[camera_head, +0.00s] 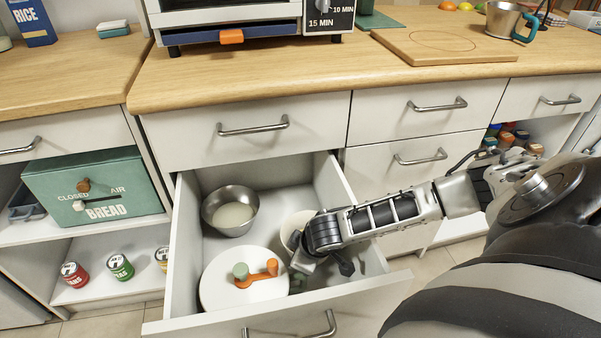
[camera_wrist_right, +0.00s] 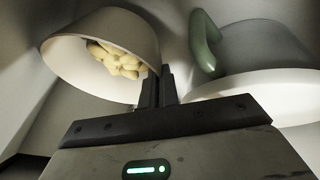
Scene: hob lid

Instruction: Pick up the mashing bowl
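A cream bowl (camera_head: 289,229) is in the open drawer, partly hidden behind my right gripper. In the right wrist view the cream bowl (camera_wrist_right: 75,58) holds yellow lumps (camera_wrist_right: 118,57). I take it for the mashing bowl. My left gripper is not in view.
The open drawer (camera_head: 160,328) also holds a metal bowl (camera_head: 215,222) with pale contents and a round white lid (camera_head: 215,290) with a green and orange handle. The lid is close to the gripper. The wooden counter (camera_head: 240,82) overhangs behind the drawer.

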